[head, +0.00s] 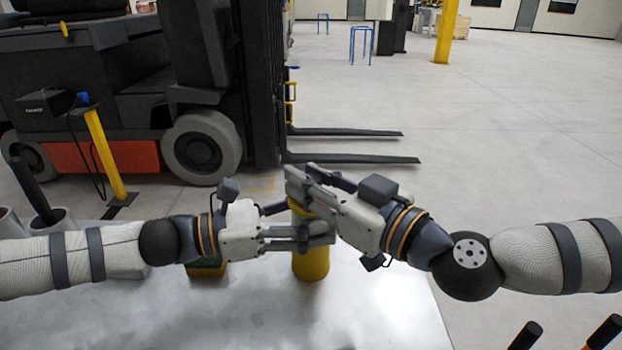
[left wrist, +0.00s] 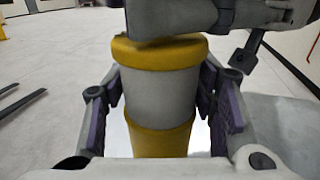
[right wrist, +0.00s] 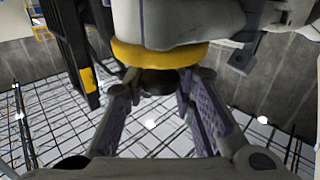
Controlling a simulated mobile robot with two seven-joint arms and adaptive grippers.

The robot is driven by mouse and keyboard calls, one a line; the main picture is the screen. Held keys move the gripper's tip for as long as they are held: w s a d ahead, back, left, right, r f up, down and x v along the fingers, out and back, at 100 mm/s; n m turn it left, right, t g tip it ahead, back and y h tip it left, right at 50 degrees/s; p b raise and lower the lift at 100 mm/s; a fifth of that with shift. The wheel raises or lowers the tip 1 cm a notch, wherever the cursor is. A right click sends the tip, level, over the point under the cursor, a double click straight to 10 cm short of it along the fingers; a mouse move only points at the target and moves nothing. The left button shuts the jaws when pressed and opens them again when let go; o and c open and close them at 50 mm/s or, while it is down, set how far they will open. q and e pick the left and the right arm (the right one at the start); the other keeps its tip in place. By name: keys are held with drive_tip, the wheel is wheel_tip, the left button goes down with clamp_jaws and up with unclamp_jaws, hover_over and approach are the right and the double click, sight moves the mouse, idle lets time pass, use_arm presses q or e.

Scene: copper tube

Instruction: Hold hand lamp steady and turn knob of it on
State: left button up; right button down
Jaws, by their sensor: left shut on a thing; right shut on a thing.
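The hand lamp (head: 311,264) is a yellow cylinder with a grey middle band and yellow upper rim. It stands upright on the pale tabletop (head: 395,315). My left gripper (head: 318,236) is shut around its body from the left; the left wrist view shows the fingers on both sides of the grey band (left wrist: 155,97). My right gripper (head: 306,180) reaches in from the right over the lamp's top. In the right wrist view its fingers close on the dark knob (right wrist: 158,84) beside the yellow rim (right wrist: 155,55). In the head view, the grippers hide the lamp's top.
A small yellow-green object (head: 206,269) sits on the table behind my left wrist. Grey cylinders (head: 52,222) stand at the left. A forklift (head: 150,90) is parked beyond the table, its forks (head: 350,158) pointing right. Tool handles (head: 527,335) show at bottom right.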

drive_tip(key=shift+a+r+m+t+h, duration=0.1)
drive_tip(key=shift+m+t+h, duration=0.2)
drive_tip(key=shift+h, duration=0.1)
drive_tip(key=shift+a+m+t+h, duration=0.1)
drive_tip(key=shift+m+t+h, duration=0.75)
drive_tip(key=shift+h, duration=0.25)
drive_tip(key=m+t+h, duration=0.1)
drive_tip(key=m+h, duration=0.1)
drive_tip(key=h, duration=0.1)
drive_tip(key=m+t+h, duration=0.1)
drive_tip(key=m+h, duration=0.1)
drive_tip(key=h, duration=0.1)
drive_tip(key=shift+m+t+h, duration=0.3)
drive_tip(key=shift+m+t, duration=0.05)
drive_tip(key=m+h, duration=0.3)
drive_tip(key=h, duration=0.1)
drive_tip(key=m+h, duration=0.2)
drive_tip(key=h, duration=0.3)
drive_tip(key=shift+m+g, duration=0.4)
drive_tip(key=shift+d+m+g+h, duration=0.25)
drive_tip(key=shift+m+g+h, duration=0.35)
drive_tip(key=shift+m+h, duration=0.5)
drive_tip(key=shift+h, duration=0.6)
drive_tip(key=c, duration=1.3)
unclamp_jaws()
